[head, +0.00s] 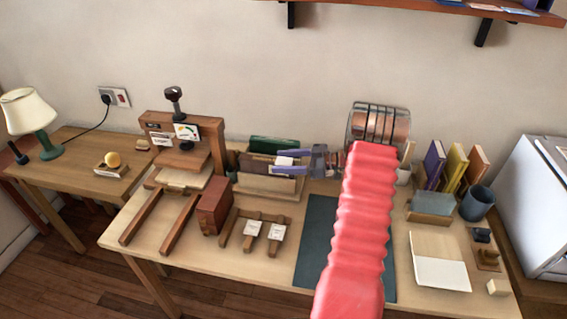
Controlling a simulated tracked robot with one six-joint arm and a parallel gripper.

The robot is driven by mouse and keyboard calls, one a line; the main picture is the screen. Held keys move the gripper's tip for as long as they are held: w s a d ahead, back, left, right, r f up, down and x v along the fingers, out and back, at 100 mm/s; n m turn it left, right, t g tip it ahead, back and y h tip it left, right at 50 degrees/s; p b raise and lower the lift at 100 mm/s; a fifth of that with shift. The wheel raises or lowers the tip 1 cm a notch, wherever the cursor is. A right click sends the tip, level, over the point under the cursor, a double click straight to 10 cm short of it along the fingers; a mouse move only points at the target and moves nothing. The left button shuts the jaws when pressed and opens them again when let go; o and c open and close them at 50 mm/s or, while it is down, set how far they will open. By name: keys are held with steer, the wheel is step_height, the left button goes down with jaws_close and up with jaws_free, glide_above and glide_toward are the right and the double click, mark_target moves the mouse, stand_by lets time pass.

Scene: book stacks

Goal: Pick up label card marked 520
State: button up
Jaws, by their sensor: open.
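My gripper (276,163) is open, its two purple fingers pointing left over a wooden box (268,187) at the back of the table. A small white card (284,161) shows between or just behind the fingers; I cannot tell whether they touch it. Two other white cards (253,228) (277,231) rest on a small wooden rack (237,221) in front of the box. No number is readable on any card, so I cannot tell which is marked 520. My red arm hides part of the table's middle.
A wooden press (205,128) stands left of the box, with a reddish-brown block (214,206) in front. Upright books (455,165), a dark cup (477,203) and a clear holder (432,204) stand at right. A dark mat (316,240) lies mid-table. A shelf (440,8) overhangs above.

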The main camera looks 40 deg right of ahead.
mark_target(284, 161)
steer(key=shift+c, duration=0.5)
steer(key=c, duration=1.1)
steer(key=shift+r, duration=0.1)
step_height(284, 161, up, 10)
steer(key=shift+f, duration=0.1)
stand_by(0.4)
